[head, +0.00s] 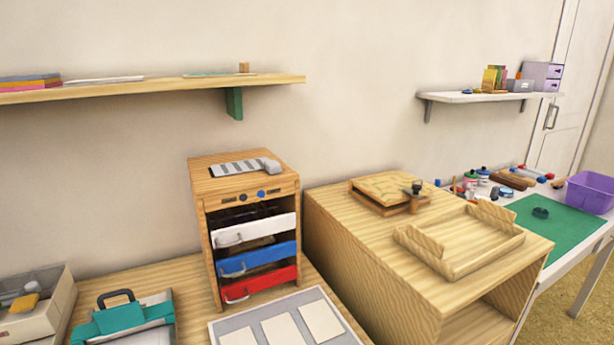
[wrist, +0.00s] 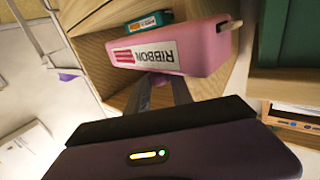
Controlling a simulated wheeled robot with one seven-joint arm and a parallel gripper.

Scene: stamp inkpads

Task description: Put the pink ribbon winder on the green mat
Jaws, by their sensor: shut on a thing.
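The pink ribbon winder (wrist: 195,50), a pink block labelled "RIBBON" with a small wooden crank at one end, is in the wrist view, just past my fingers. My gripper (wrist: 163,88) is shut on it, though the exact contact is partly hidden under the block. The winder is in front of a wooden compartment; whether it touches the wood I cannot tell. The green mat (head: 570,222) lies on the white table at the right of the head view, with a small dark green object (head: 540,212) on it. The winder and my gripper do not show in the head view.
A small teal box (wrist: 147,22) is behind the winder, and a dark green thing (wrist: 288,35) is at the upper right. A purple bin (head: 590,191) stands beside the mat; several stamps and bottles line its back. A wooden cabinet (head: 350,245) stands left of that table.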

